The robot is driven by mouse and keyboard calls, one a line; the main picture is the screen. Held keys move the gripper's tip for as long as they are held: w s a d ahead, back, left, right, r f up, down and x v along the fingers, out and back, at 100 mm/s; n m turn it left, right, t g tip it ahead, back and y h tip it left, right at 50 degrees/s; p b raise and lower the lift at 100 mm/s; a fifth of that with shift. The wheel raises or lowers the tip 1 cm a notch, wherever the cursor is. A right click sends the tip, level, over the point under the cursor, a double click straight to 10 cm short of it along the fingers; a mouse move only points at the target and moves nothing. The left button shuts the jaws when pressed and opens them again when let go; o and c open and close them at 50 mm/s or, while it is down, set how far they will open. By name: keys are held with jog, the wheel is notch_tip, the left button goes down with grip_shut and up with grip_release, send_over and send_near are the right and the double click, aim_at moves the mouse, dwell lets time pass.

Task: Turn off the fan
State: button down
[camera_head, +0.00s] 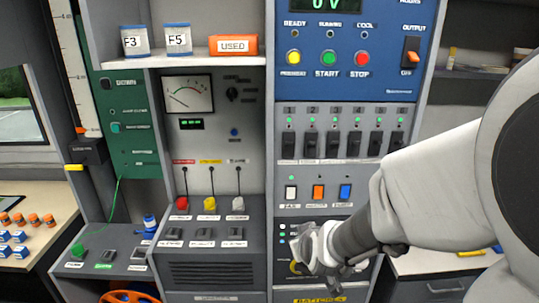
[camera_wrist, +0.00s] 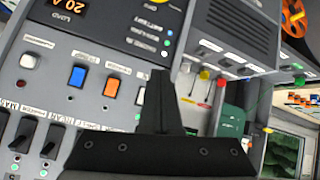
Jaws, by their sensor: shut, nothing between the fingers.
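A row of three rocker switches sits on the grey panel in the head view. The white one (camera_head: 291,191) is on the left, with a small label under it that looks like "FAN". An orange switch (camera_head: 318,191) and a blue switch (camera_head: 345,191) are to its right. In the wrist view the white switch (camera_wrist: 141,97) shows at the edge of my dark finger, which partly hides it. The orange (camera_wrist: 111,87) and blue (camera_wrist: 77,76) switches show clearly there. My gripper (camera_head: 322,262) is shut and empty, below the switch row in the head view. It also shows in the wrist view (camera_wrist: 161,80).
Black breakers (camera_head: 332,144) line the panel above the switches. Red, yellow and white levers (camera_head: 210,203) stand to the left. A blue panel with START and STOP buttons (camera_head: 327,58) is higher up. A side counter (camera_head: 430,262) is at the right.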

jog(key=w+d+f+n+t+h+p, duration=0.1)
jog(key=w+f+n+t+h+p, duration=0.2)
jog(key=f+n+t+p, duration=0.15)
jog(key=s+r+n+t, duration=0.1)
jog(key=n, duration=0.2)
jog(key=s+a+r+n+t+y+p, duration=0.1)
jog(key=n+t, duration=0.1)
jog(key=n, duration=0.1)
jog(key=s+a+r+n+t+y+p, duration=0.1)
jog(key=r+n+t, duration=0.1)
jog(key=n, duration=0.2)
jog(key=shift+a, duration=0.15)
jog(key=shift+w, duration=0.15)
